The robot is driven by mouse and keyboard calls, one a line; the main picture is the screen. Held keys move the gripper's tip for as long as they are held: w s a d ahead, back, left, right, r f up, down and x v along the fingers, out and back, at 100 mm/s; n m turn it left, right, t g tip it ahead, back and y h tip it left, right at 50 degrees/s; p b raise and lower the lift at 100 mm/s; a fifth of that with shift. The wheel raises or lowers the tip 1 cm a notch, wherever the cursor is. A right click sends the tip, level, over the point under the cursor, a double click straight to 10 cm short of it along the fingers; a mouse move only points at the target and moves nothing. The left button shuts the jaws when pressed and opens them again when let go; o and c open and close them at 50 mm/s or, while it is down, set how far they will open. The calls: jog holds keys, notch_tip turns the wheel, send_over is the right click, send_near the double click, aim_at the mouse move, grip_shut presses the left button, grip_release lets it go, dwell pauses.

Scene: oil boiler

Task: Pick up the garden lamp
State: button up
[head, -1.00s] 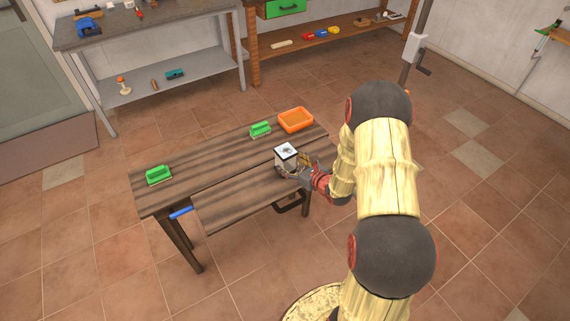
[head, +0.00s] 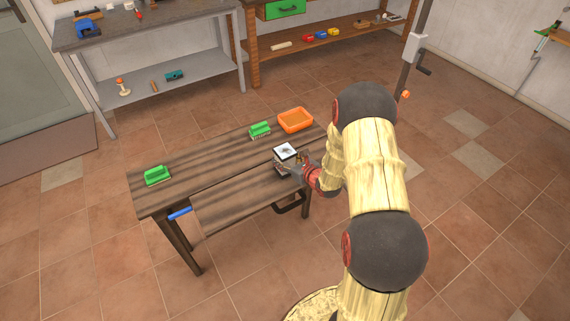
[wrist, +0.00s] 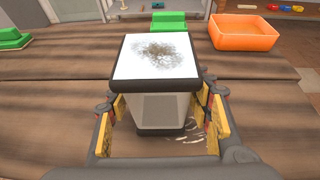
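The garden lamp (head: 285,153) stands upright on the wooden table, near its front right part. It has a white square top with a dark speckled patch, a black rim and pale sides. In the wrist view the lamp (wrist: 156,62) fills the middle. My gripper (head: 290,167) is at the lamp's near side. In the wrist view the finger pads of my gripper (wrist: 163,128) stand on the left and right of the lamp's body. The fingers are spread around it, and small gaps seem to show beside the pads. The lamp's far side is hidden.
Another green brush (head: 157,175) lies at the left end. The table's middle is clear. A grey workbench (head: 150,28) stands at the back.

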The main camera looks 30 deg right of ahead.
jog(key=c, duration=0.9)
